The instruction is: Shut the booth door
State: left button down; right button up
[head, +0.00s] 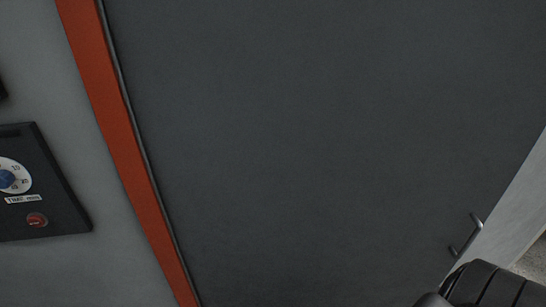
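The booth door (290,140) is a large flat dark grey panel that fills most of the head view. A small metal bar handle (466,236) sits near its lower right edge. An orange-red frame strip (112,110) runs down the door's left side, with a thin dark seam between them. A black ribbed part (490,288), probably of my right arm, shows at the bottom right, just below the handle in the picture. No gripper fingers show. I cannot tell from this view how far the door stands open.
A black control panel (60,205) with a white dial, blue knob and red button is on the grey wall (90,265) at the left. A pale grey strip (512,205) borders the door at the right. A small patch of speckled surface (535,262) shows beyond it.

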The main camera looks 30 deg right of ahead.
aim_at(300, 152)
jog(key=z, duration=0.65)
jog(key=k, duration=0.4)
jog(key=z, duration=0.55)
jog(key=i, duration=0.5)
